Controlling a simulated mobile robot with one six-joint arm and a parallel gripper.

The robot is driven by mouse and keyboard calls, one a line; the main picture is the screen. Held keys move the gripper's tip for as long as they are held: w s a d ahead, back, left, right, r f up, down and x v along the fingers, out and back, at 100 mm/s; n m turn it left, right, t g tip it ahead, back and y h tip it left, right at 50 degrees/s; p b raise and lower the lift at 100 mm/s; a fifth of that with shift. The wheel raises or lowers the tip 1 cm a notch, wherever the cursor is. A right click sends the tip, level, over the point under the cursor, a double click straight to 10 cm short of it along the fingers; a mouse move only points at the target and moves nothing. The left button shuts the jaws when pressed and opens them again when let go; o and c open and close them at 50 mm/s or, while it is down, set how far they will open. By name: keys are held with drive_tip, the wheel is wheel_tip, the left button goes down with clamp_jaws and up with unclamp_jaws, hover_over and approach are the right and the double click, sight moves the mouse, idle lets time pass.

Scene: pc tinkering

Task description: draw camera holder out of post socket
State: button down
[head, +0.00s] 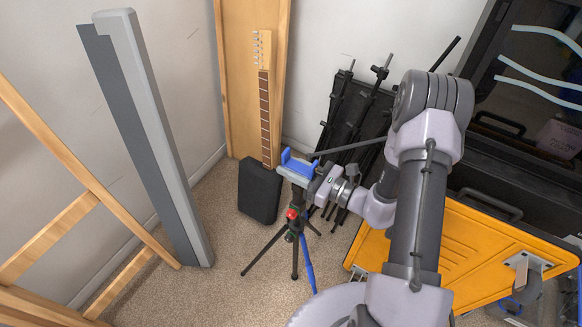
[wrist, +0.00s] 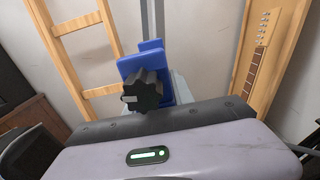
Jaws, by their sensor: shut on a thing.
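The blue camera holder (head: 300,161) sits at the top of the tripod (head: 295,238), above its red and green collar. In the wrist view the holder (wrist: 131,67) stands beyond the gripper body, with a black knob (wrist: 142,92) on its near side. My gripper (head: 304,175) comes in from the right and is shut on the camera holder, just below its blue cradle. The fingertips are hidden in the wrist view. The post socket is too small and covered to tell how deep the holder sits in it.
A black case (head: 259,190) and a guitar neck (head: 265,100) stand behind the tripod. Folded black stands (head: 350,120) lean on the wall. A tall grey panel (head: 150,140) and a wooden frame (head: 60,225) are at left. A yellow board (head: 470,255) lies right. Carpet left of the tripod is clear.

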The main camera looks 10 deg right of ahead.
sight(288, 155)
drive_tip(key=shift+r+p, duration=1.75)
drive_tip(key=shift+r, duration=0.7)
drive_tip(key=shift+f, duration=0.1)
